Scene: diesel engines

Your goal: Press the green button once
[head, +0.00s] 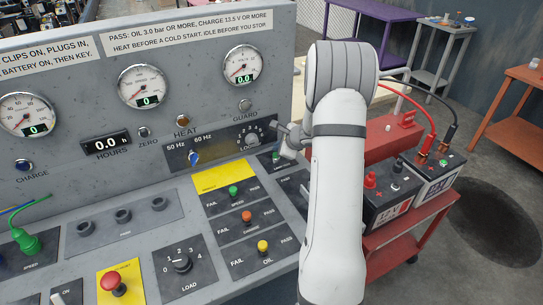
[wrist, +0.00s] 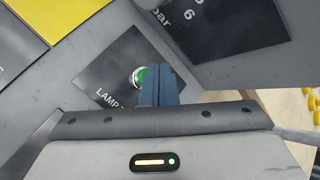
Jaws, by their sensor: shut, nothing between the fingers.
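The green button (wrist: 141,77) has a pale ring and sits on a dark plate marked "LAMP T…" in the wrist view. In the head view the green button (head: 276,156) shows small, just left of my arm. My gripper (wrist: 160,74) is shut and empty, its dark fingers together just right of the button. They cover the button's right side in the wrist view. I cannot tell whether the fingertips touch it. In the head view my forearm hides most of the gripper.
The upright gauge panel (head: 200,75) rises close behind the button plate. Toggles with green (head: 234,191), orange and yellow tips stand nearby on the sloped desk. A red stop button (head: 114,284) is at front left. Batteries (head: 388,195) on a red cart stand to the right.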

